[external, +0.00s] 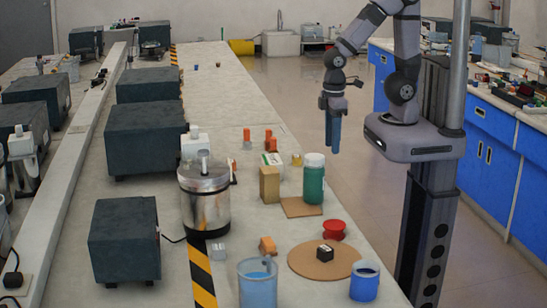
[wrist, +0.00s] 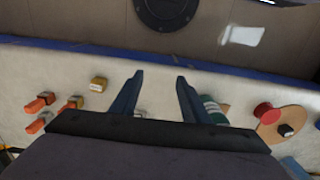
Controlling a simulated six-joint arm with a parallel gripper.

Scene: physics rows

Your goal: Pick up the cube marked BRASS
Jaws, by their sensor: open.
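A small black cube (external: 325,253) with a pale marking on its side sits on a round brown board (external: 305,262) near the front right of the bench. The lettering is too small to read, so I cannot confirm that it says BRASS. It also shows at the right of the wrist view (wrist: 285,130). My gripper (external: 333,150) hangs beyond the bench's right edge, farther back than the cube and above it, pointing down. In the wrist view its two blue fingers (wrist: 160,80) are apart with nothing between them.
A red spool-like object (external: 333,230) stands beside the cube. A green jar (external: 314,180), tan box (external: 269,184), metal pot (external: 205,195), blue cup (external: 365,281) and blue beaker (external: 257,284) stand around. The far bench is mostly clear.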

